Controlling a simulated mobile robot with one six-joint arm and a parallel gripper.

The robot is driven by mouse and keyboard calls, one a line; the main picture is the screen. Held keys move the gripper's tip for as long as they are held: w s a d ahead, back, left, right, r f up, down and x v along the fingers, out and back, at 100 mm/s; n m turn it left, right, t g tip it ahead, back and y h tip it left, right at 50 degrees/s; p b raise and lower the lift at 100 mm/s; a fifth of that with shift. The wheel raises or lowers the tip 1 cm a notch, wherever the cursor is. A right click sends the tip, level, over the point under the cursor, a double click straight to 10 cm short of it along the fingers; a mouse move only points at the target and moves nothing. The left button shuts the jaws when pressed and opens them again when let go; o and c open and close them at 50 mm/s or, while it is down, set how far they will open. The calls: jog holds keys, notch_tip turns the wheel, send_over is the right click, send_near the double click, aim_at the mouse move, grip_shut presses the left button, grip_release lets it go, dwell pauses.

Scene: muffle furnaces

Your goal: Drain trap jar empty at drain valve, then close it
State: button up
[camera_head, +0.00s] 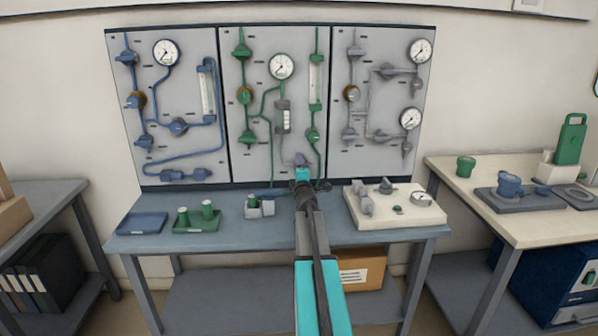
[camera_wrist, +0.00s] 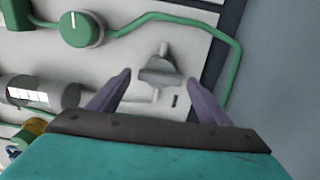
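The drain valve appears to be the grey handle (camera_wrist: 160,72) in the wrist view, joined by a pale pipe to the trap jar (camera_wrist: 42,92). In the head view the jar (camera_head: 283,117) is a small grey cylinder with a clear window on the middle panel; its liquid level is too small to tell. The drain valve (camera_head: 300,159) shows just below and right of it, partly behind my arm. My gripper (camera_wrist: 158,88) is open, its two purple fingers apart on either side of the handle, with no contact visible. In the head view my gripper (camera_head: 302,166) is at the panel's lower part.
A green knob (camera_wrist: 81,28) and green tubing lie close beside the drain valve. Below the panel, the bench (camera_head: 325,232) holds a blue tray (camera_head: 143,223), a green tray (camera_head: 196,226) with cups, a small grey holder (camera_head: 267,208) and a white box with fittings (camera_head: 405,213).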

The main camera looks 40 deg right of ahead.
jog(key=shift+s, duration=0.1)
jog(key=v, duration=1.3)
jog(key=shift+s+a, duration=0.2)
dwell(0.6)
dwell(0.7)
